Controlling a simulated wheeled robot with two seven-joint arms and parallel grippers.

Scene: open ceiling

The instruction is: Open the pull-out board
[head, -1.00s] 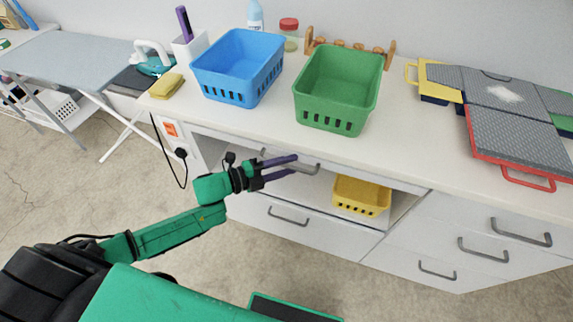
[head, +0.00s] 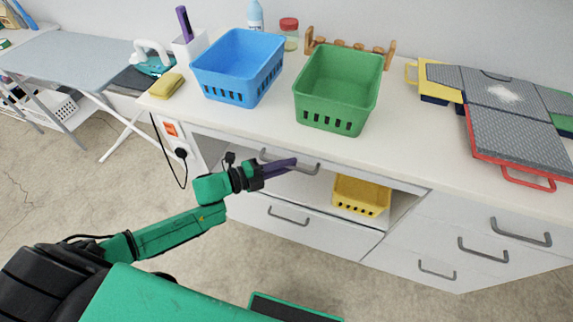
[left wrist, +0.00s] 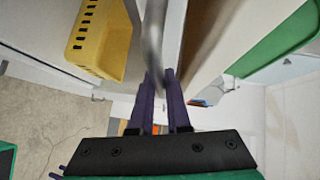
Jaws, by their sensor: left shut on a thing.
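The pull-out board (head: 345,174) is a white panel just under the counter's front edge in the head view. Its grey bar handle (head: 307,169) is partly covered by my left gripper (head: 296,162). The left gripper's purple fingers are shut on the handle. In the left wrist view the handle (left wrist: 152,40) runs down between the two fingertips (left wrist: 160,80). My right gripper is not in view.
A yellow basket (head: 361,194) sits in the open shelf below the board. Blue (head: 238,62) and green (head: 338,85) baskets stand on the counter (head: 420,150) above. Handled drawers (head: 480,225) are at right. The floor in front is clear.

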